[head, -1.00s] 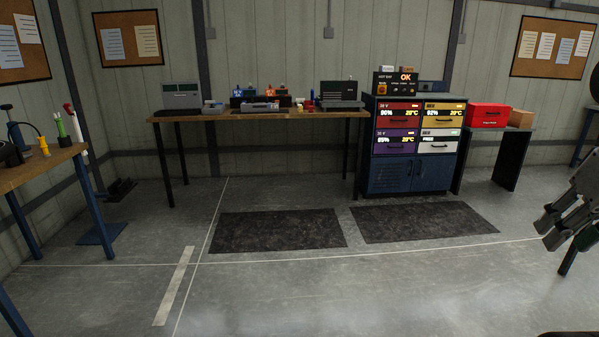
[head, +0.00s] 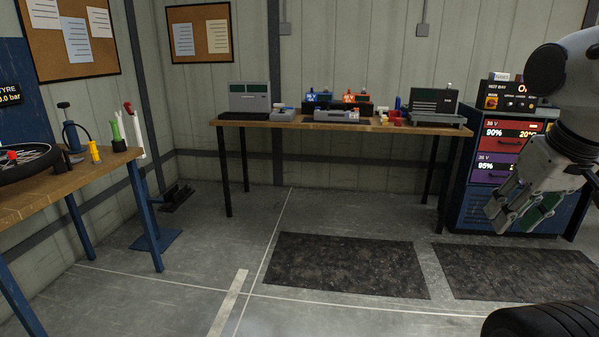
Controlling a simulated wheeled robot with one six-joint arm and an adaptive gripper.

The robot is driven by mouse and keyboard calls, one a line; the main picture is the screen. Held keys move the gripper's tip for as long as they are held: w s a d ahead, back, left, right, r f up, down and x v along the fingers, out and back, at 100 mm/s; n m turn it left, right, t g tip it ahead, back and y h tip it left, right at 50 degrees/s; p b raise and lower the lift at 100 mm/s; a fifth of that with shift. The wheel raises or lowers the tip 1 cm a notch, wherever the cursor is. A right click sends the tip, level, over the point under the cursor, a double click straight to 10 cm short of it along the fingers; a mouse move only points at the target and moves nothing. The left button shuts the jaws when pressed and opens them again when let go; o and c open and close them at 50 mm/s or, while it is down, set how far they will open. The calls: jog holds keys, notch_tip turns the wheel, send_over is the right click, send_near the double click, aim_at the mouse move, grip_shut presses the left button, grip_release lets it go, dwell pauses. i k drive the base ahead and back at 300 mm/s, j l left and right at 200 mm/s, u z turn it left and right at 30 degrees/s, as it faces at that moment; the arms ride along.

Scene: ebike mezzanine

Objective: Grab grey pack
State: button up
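A low grey block (head: 338,116) lies on the wooden bench (head: 262,124) by the back wall, in front of two docks with lit blue and orange displays. It may be the grey pack, but it is too small to be sure. A smaller grey item (head: 283,114) sits to its left. My gripper (head: 502,218) hangs at the right of the head view, in front of the drawer cabinet and well apart from the bench. A green patch shows beside its fingers. I cannot tell whether it is open or holds anything.
The blue cabinet (head: 478,206) with lit red and purple drawers stands right of the bench, partly behind my arm. Dark mats (head: 345,264) lie on open floor before the bench. A side workbench (head: 60,186) with a wheel and tools stands at left.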

aim_at(352, 115)
jog(key=i, duration=2.3)
jog(key=i+z, duration=0.1)
jog(key=i, duration=0.55)
jog(key=i+j, duration=0.15)
jog(key=i, duration=0.5)
jog(key=i+z, duration=0.15)
jog(key=i, duration=0.5)
jog(key=i+j+z, duration=0.1)
jog(key=i+j, duration=0.15)
jog(key=i, duration=0.4)
